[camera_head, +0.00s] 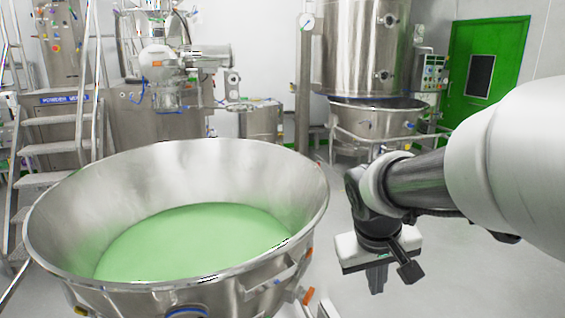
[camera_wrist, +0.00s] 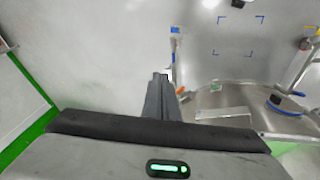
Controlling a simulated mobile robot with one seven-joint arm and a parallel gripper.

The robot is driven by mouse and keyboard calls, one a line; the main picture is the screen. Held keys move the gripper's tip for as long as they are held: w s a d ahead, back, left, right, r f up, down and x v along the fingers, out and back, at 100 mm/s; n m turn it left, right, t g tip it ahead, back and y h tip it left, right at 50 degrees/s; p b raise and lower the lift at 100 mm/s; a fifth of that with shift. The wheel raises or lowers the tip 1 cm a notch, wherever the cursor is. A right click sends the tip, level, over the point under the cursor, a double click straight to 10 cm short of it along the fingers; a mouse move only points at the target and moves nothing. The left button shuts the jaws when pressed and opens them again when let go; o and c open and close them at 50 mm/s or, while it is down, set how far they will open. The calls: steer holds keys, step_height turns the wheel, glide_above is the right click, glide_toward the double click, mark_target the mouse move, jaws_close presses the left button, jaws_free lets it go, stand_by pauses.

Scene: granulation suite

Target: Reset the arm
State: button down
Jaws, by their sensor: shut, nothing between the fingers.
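My gripper (camera_head: 377,280) hangs at the end of my arm, to the right of a large steel bowl, pointing down over the grey floor. Its fingers are together, with nothing between them. In the wrist view the shut fingers (camera_wrist: 160,85) show in the middle, above the dark edge of the gripper body. The gripper is apart from the bowl and touches nothing that I can see.
The wide steel bowl (camera_head: 300,165) holds green material (camera_head: 195,240) and fills the lower left. Metal stairs (camera_head: 48,148) stand at the far left. A steel vessel (camera_head: 365,50) and a green door (camera_head: 485,70) are behind. Floor beside the gripper is clear.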

steer(key=s+a+r+m+t+y, duration=0.1)
steer(key=s+a+r, duration=0.15)
steer(key=s, duration=0.35)
steer(key=s+a+r+t+y, duration=0.1)
steer(key=s+r+y, duration=0.1)
steer(key=s+r, duration=0.35)
step_height(320, 180, up, 14)
steer(key=p, duration=1.6)
steer(key=shift+s+f+h, duration=0.2)
steer(key=shift+s+h, duration=0.1)
steer(key=shift+s, duration=0.1)
